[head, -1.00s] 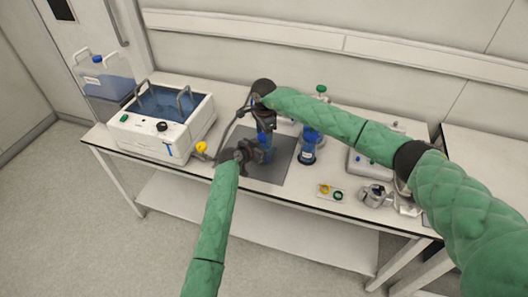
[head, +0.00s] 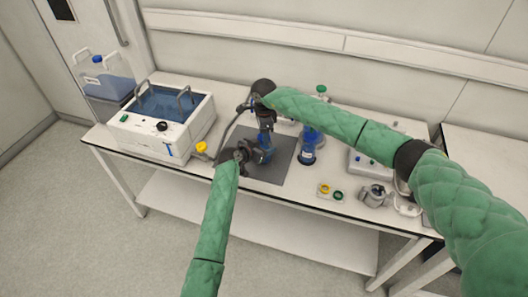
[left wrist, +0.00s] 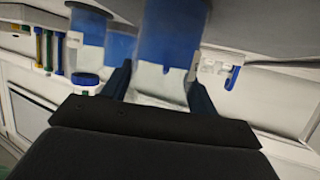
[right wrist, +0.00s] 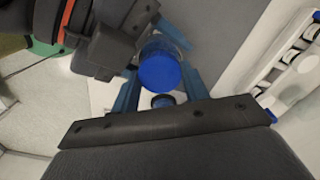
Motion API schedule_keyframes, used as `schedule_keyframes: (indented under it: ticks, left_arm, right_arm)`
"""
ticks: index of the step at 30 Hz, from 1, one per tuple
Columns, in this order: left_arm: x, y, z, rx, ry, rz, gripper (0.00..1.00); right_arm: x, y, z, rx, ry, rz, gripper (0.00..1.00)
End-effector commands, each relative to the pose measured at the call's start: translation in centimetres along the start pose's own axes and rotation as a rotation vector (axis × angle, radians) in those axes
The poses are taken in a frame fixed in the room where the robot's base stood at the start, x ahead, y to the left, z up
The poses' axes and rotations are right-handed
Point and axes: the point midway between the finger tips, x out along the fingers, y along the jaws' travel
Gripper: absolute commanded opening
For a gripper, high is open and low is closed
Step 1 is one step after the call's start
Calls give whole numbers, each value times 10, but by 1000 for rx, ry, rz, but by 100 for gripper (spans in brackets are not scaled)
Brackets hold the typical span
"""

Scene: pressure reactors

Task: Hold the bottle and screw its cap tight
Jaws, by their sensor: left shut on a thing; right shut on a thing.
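The bottle (head: 265,148) stands upright above the grey mat (head: 275,168). My left gripper (head: 245,153) is shut on its body from the side. In the left wrist view the bottle (left wrist: 172,45) fills the space between the fingers, with a blue band above and a pale lower part. My right gripper (head: 266,116) is over the bottle's top, pointing down. In the right wrist view it is shut on the round blue cap (right wrist: 160,65), which sits between its fingertips. The cap's thread and any gap under it are hidden.
A water bath (head: 165,125) stands to the left, with a yellow-capped item (head: 201,147) near it. Another blue bottle (head: 307,148) stands close on the right. Yellow and green rings (head: 330,192) and a metal vessel (head: 373,195) lie further right.

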Motion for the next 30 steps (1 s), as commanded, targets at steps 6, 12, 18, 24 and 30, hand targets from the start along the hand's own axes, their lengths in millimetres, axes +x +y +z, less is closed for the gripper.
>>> schedule_keyframes:
  ticks: [6,12,18,24,30]
  left_arm:
    - [0,0,0,0,0,0,0]
    - [0,0,0,0,0,0,0]
    - [0,0,0,0,0,0,0]
    - [0,0,0,0,-1,0,0]
    - [0,0,0,0,-1,0,0]
  right_arm:
    - [0,0,0,-1,0,-1,53]
    - [0,0,0,-2,0,-1,67]
    - [-2,0,0,-2,0,-1,67]
    - [-19,-1,-1,-3,1,-2,67]
    - [-41,-1,-1,-2,0,-2,67]
